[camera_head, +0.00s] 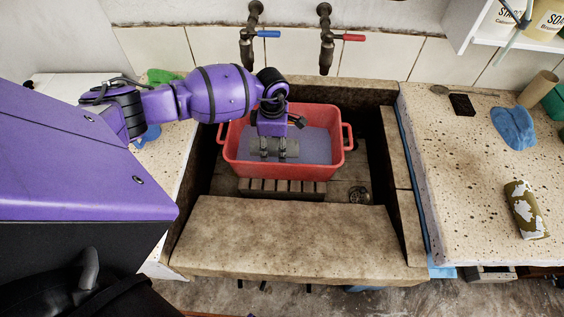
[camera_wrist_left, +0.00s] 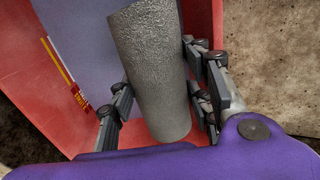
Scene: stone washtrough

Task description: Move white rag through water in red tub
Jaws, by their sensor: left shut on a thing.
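The red tub (camera_head: 240,172) stands in the stone trough and holds bluish-grey water (camera_head: 316,143). My left gripper (camera_head: 274,146) reaches down into the tub from above. It is shut on a grey, rough-textured roll (camera_head: 291,148), which seems to be the white rag. In the left wrist view the rag (camera_wrist_left: 157,70) is a thick upright-looking cylinder between the fingers (camera_wrist_left: 160,98), with the tub wall (camera_wrist_left: 45,100) behind it. Whether the rag's underside is in the water cannot be told. My right gripper is out of view.
The trough's front ledge (camera_head: 295,235) is bare. Blue-handled (camera_head: 267,34) and red-handled (camera_head: 353,37) taps hang above the tub's back. The right counter holds a blue cloth (camera_head: 514,127), a dark block (camera_head: 462,104) and a patchy roll (camera_head: 525,209). A green cloth (camera_head: 163,76) lies at the back left.

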